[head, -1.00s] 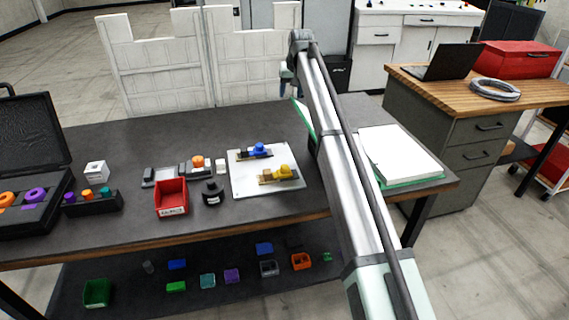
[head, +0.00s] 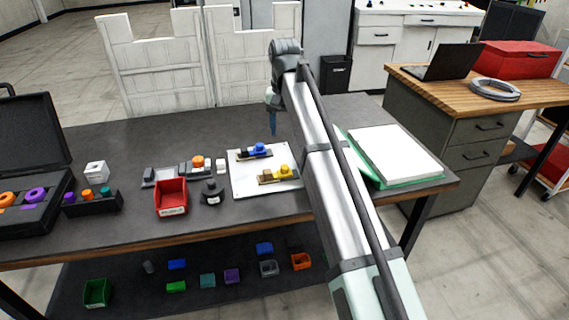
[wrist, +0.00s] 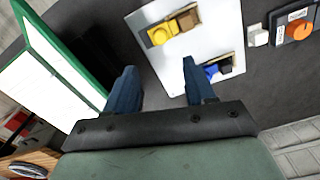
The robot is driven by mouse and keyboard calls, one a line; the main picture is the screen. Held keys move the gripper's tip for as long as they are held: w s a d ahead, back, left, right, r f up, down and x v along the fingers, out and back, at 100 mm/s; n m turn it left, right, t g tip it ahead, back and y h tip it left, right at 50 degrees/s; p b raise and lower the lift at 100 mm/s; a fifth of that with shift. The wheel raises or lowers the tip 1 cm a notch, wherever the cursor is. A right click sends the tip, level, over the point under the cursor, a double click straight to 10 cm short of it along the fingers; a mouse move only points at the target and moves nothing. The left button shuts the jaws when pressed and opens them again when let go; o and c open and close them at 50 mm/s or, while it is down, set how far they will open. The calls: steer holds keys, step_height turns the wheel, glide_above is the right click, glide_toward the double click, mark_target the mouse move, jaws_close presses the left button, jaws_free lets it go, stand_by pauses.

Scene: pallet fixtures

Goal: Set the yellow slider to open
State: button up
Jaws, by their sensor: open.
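The yellow slider (head: 284,171) sits at the right part of its tan rail on a white plate (head: 243,188) on the dark table. It also shows in the wrist view (wrist: 160,35), beside a brown block. A blue slider (head: 259,149) sits on a second rail behind it, and in the wrist view it is partly hidden by a finger (wrist: 209,71). My gripper (head: 272,122) hangs above the table behind and right of the plate. In the wrist view my gripper (wrist: 158,82) is open, with its two blue fingers apart and nothing between them.
A red bin (head: 171,197), a black knob-like piece (head: 212,192) and an orange-knobbed fixture (head: 197,162) stand left of the plate. A green-edged white board (head: 393,155) lies to the right. The table behind the plate is mostly clear.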

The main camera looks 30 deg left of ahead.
mark_target(285, 166)
step_height(285, 166, down, 13)
steer(key=shift+f, duration=0.15)
stand_by(0.4)
steer(key=shift+c, duration=0.3)
jaws_close()
stand_by(0.3)
